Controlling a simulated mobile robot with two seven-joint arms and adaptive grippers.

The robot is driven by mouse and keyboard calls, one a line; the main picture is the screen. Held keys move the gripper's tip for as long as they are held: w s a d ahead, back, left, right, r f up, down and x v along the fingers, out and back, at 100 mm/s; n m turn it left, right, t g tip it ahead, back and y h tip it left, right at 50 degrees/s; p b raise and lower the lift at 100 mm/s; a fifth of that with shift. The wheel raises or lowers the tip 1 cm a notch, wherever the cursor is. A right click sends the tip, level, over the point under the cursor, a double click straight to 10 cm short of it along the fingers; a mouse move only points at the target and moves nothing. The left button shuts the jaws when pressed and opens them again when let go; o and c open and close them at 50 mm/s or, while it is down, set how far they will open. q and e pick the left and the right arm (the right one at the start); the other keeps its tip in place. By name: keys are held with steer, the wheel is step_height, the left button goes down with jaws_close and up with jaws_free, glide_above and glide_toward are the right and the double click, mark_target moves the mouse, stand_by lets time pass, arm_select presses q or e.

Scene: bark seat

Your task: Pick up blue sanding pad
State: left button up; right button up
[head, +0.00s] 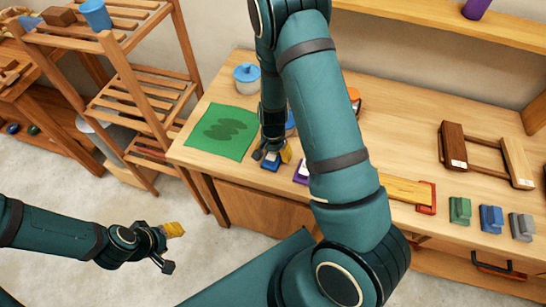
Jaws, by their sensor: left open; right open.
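A blue block-shaped pad (491,219) sits on the workbench at the right, between a green one (460,210) and a grey one (522,227). Another small blue item (270,165) lies near the bench's front edge, directly under my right gripper (272,155). That gripper is open, pointing down, with its fingers close around or above the item; I cannot tell whether they touch. My forearm hides part of the bench beside it. My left gripper (169,247) is open and empty, over the floor in front of the bench, far from both blue items.
A green mat (222,131) and a blue-lidded jar (247,78) are at the bench's left. A purple item (301,172) is partly behind my arm. A wooden frame-like tool (487,155) and a yellow item (405,189) lie to the right. A slatted shelf (140,100) stands left.

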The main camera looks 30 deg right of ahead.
mark_target(273, 153)
steer(key=shift+f, duration=0.1)
jaws_close()
stand_by(0.3)
step_height(273, 153, up, 10)
steer(key=shift+p, duration=0.65)
steer(key=c, duration=0.7)
jaws_free()
steer(key=shift+c, duration=0.2)
steer(key=c, duration=0.4)
